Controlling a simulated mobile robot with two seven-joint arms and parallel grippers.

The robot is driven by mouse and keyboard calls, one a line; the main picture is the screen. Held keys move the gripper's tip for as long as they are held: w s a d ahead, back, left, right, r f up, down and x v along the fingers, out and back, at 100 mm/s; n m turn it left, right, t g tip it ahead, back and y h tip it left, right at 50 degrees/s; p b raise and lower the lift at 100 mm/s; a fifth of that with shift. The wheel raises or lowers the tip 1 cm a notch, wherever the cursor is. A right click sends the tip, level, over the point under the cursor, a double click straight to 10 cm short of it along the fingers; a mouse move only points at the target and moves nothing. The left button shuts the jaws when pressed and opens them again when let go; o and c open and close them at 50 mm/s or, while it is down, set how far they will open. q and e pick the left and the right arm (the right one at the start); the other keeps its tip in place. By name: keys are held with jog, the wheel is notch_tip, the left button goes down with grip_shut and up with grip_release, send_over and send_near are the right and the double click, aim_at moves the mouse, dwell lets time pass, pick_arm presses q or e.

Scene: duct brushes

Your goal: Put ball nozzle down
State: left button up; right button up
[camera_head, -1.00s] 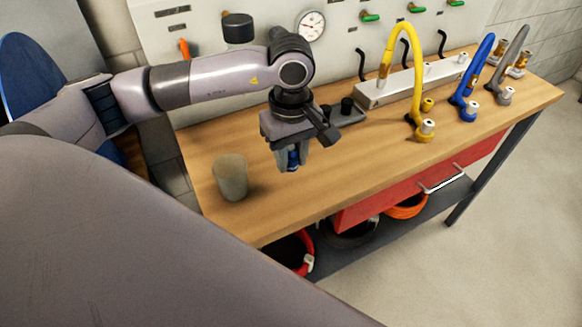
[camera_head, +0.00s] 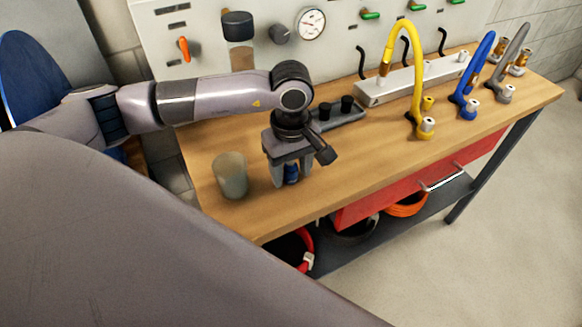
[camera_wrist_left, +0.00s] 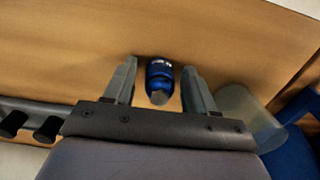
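The ball nozzle (camera_head: 291,174) is small and blue, low at the wooden bench top between my left gripper's fingers. In the left wrist view the nozzle (camera_wrist_left: 160,77) has a grey tip, and a narrow gap shows between it and each finger. My left gripper (camera_head: 291,180) points down; in the left wrist view its fingers (camera_wrist_left: 160,88) are apart, one on each side of the nozzle. The fingers partly hide the nozzle in the head view. My right gripper is not in view.
A translucent cup (camera_head: 231,175) stands just left of my left gripper. A dark holder with black knobs (camera_head: 338,115) lies behind it. Yellow (camera_head: 411,75), blue (camera_head: 475,75) and grey (camera_head: 512,65) hoses stand to the right. The bench top (camera_head: 350,155) is clear right of the gripper.

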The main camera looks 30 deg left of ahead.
aim_at(291, 164)
pick_arm(q)
jog(key=shift+r, duration=0.15)
notch_tip(291, 164, up, 12)
jog(key=b, duration=0.1)
dwell(0.3)
